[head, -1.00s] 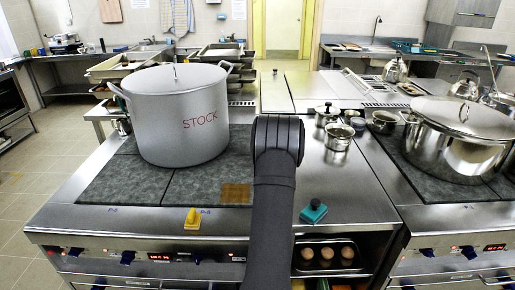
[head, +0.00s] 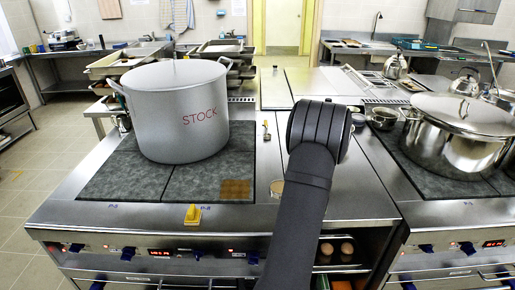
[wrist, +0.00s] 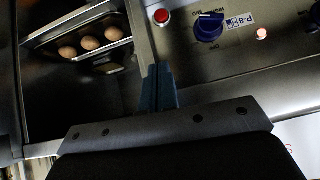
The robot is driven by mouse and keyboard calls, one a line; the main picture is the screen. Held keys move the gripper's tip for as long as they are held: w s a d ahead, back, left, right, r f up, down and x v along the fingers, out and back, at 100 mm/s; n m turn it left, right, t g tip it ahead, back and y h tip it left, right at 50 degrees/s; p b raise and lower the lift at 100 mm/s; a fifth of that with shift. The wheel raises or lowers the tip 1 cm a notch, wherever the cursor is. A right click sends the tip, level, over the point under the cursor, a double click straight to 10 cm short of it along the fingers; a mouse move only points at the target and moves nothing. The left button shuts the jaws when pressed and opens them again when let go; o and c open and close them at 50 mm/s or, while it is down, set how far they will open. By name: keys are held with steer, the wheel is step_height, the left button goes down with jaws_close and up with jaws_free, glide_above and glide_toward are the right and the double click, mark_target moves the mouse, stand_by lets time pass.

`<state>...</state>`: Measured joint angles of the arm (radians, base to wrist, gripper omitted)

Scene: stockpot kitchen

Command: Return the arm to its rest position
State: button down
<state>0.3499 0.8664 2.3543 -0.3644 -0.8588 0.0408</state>
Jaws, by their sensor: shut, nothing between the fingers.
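My arm (head: 312,165) rises from the bottom of the head view and bends near the middle of the counter. My gripper (wrist: 158,88) does not show in the head view. In the wrist view its two blue-grey fingers are together and empty. They are in front of the cooker's front panel, between a shelf opening and a red button (wrist: 161,16).
The lidded STOCK pot (head: 180,115) stands on the left hob, left of my arm. A large steel pot (head: 455,145) stands on the right hob. A yellow piece (head: 193,214) sits on the front edge. A tray of brown round items (wrist: 89,43) lies in the shelf opening.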

steer(key=w+a+f, duration=0.5)
steer(key=a, duration=0.2)
steer(key=shift+w+a+f, duration=0.2)
steer(key=shift+w+f, duration=0.15)
steer(key=shift+f, duration=0.05)
stand_by(1.2)
